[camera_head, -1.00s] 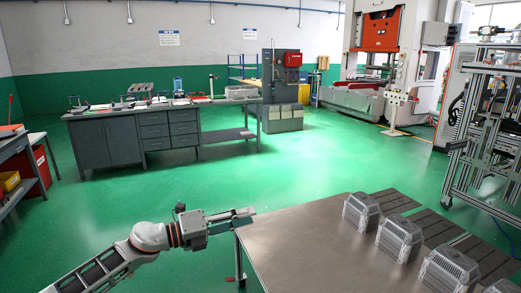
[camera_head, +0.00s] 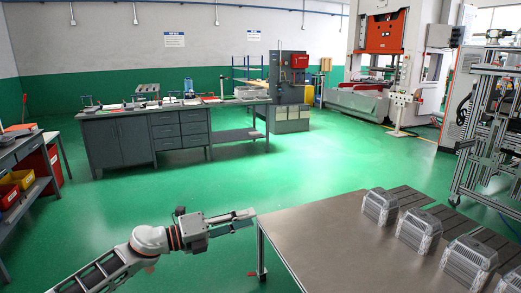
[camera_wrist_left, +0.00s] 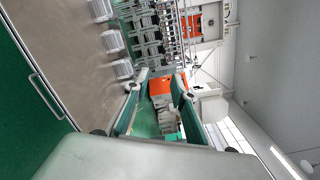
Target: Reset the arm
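My left gripper (camera_head: 250,217) reaches in from the lower left in the head view. My right arm and gripper are not in view.
A grey workbench (camera_head: 130,140) stands farther back. Shelves with bins (camera_head: 18,178) are at left. The green floor between is clear.

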